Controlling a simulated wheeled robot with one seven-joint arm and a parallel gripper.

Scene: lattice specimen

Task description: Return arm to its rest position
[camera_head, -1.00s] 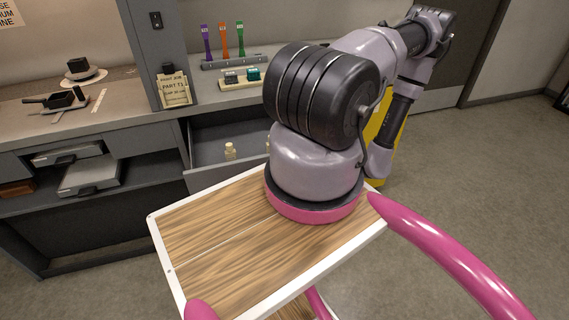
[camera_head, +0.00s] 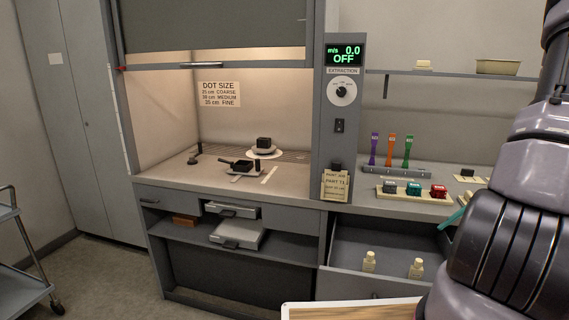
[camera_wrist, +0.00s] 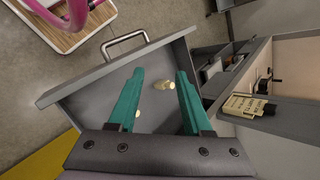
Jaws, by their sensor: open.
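My gripper (camera_wrist: 158,98) shows in the wrist view as two teal fingers spread wide apart with nothing between them. It is above the open grey drawer (camera_wrist: 85,105), and one small cream bottle (camera_wrist: 165,85) lies in sight past the fingers. A second bottle is partly hidden by the left finger. In the head view my arm fills the right side, and a teal fingertip (camera_head: 450,218) shows by the counter edge. The same drawer (camera_head: 345,283) holds two cream bottles (camera_head: 369,262) (camera_head: 416,268) standing upright.
A counter (camera_head: 295,190) carries a rack with purple, orange and green tools (camera_head: 390,152), a tray of coloured blocks (camera_head: 415,192) and a card (camera_head: 335,186). The fume hood holds a black block on a white dish (camera_head: 264,150). A cart (camera_head: 25,265) stands at far left.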

